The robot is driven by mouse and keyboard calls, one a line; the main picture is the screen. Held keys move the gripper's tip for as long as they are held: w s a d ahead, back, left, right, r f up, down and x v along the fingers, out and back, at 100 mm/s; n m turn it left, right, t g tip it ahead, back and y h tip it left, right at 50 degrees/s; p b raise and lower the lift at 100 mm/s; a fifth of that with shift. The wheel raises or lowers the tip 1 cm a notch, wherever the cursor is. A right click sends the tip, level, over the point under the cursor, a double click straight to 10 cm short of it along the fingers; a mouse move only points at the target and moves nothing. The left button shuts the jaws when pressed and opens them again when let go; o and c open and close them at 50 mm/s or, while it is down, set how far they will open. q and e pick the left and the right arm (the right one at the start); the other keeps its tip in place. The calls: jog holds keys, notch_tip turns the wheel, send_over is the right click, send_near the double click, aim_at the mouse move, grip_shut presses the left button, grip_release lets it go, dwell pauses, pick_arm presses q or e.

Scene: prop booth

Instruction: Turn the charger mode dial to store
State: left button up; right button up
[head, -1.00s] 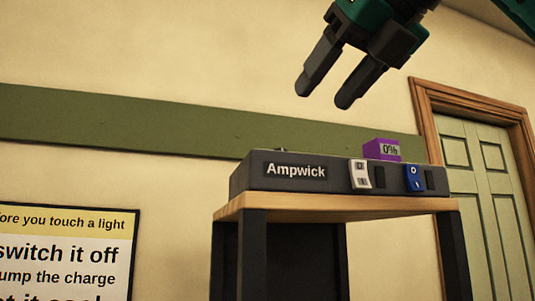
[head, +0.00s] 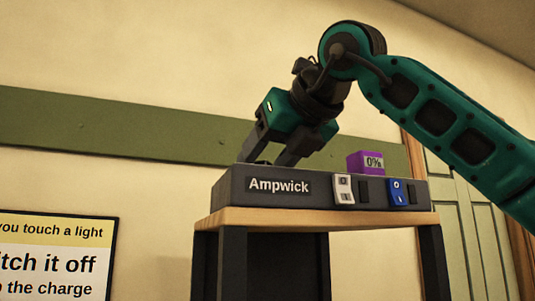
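The dark grey charger, labelled Ampwick (head: 320,190), sits on a stand with a wooden top. A small dark knob (head: 263,162), which looks like the mode dial, shows only as a sliver on the charger's top at the left; its markings and setting cannot be read. My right gripper (head: 264,160) reaches down from the right, with its fingers apart on either side of the knob, tips close to the charger's top. I cannot tell whether the fingers touch it. My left gripper is not in view.
A purple block reading 0% (head: 365,162) stands on the charger's top to the right. A white switch (head: 343,189) and a blue switch (head: 396,192) are on its front. The wooden top (head: 300,219) is narrow. A door is behind on the right.

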jog(key=c, duration=1.1)
jog(key=shift+o, duration=0.2)
jog(key=shift+h, duration=0.3)
jog(key=m+h, duration=0.1)
jog(key=m+t+h, duration=0.1)
jog(key=m+h, duration=0.2)
jog(key=m, duration=0.1)
jog(key=shift+s+a+t+h, duration=0.1)
jog(key=shift+a+t+h, duration=0.3)
jog(key=m+h, duration=0.1)
jog(key=h, duration=0.1)
jog(key=m+h, duration=0.2)
jog(key=shift+a+m, duration=0.2)
jog(key=shift+m, duration=0.1)
jog(key=shift+a+m+g+h, duration=0.15)
jog(key=shift+m+g+h, duration=0.55)
jog(key=shift+m+h, duration=0.75)
jog(key=shift+m+g+h, duration=0.25)
jog(key=shift+g+h, duration=0.05)
jog(key=shift+h, duration=0.25)
